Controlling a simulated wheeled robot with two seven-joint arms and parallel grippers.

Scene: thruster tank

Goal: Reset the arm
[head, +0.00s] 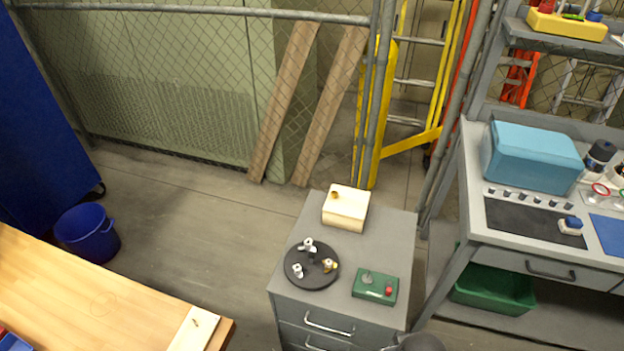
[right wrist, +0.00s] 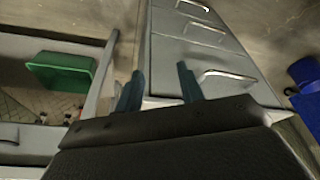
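My right gripper (right wrist: 159,84) shows in the right wrist view with its two blue-grey fingers apart and nothing between them. Behind the fingers is the front of the grey drawer cabinet (right wrist: 185,50) with its handles. In the head view the cabinet (head: 392,227) stands at the lower middle. On its top are a black round plate (head: 305,281) with several small metal fittings, a cream block (head: 346,210) and a green box (head: 375,286) with a red button. A dark rounded part at the bottom edge seems to be my right arm. My left gripper is not in view.
A wooden table (head: 85,300) is at lower left, with a blue bucket (head: 87,233) behind it. A grey workbench (head: 480,225) with a light-blue case (head: 532,157) stands at right, a green bin (head: 493,289) under it. The floor between table and cabinet is clear.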

